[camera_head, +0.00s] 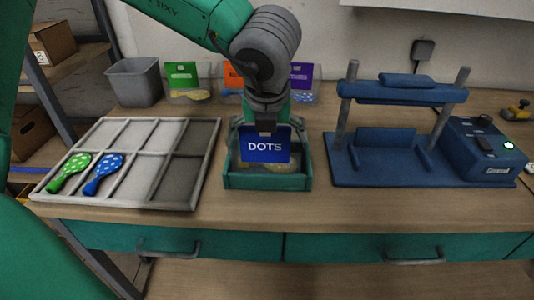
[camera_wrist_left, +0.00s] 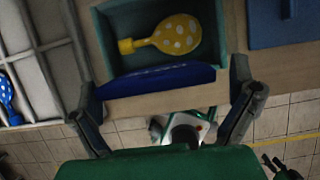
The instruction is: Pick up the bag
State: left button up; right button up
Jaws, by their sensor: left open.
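A bag with a blue header marked DOTS (camera_head: 262,150) stands in a small green box (camera_head: 266,182) at the middle of the table. In the left wrist view the blue header (camera_wrist_left: 155,80) shows edge-on. A yellow balloon with white dots (camera_wrist_left: 178,36) lies in the box beyond it; I cannot tell whether it is inside the bag. My left gripper (camera_head: 267,132) points down over the box, its fingers spread. In the left wrist view its two fingers (camera_wrist_left: 167,108) are on either side of the header, with gaps. My right gripper is not in view.
A grey divided tray (camera_head: 140,205) left of the box holds green and blue dotted balloons. A blue press (camera_head: 400,175) stands right. A grey bin (camera_head: 134,82) and several coloured-header bags (camera_head: 184,75) stand behind. Bare table lies between box and press.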

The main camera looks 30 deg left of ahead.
pick_arm(q)
jog(key=shift+d+r, duration=0.15)
jog(key=shift+d, duration=0.15)
jog(key=shift+s+a, duration=0.1)
jog(key=c, duration=0.7)
jog(key=shift+a+f, duration=0.2)
jog(key=shift+a, duration=0.45)
jog(key=shift+c, duration=0.6)
jog(key=shift+d, duration=0.1)
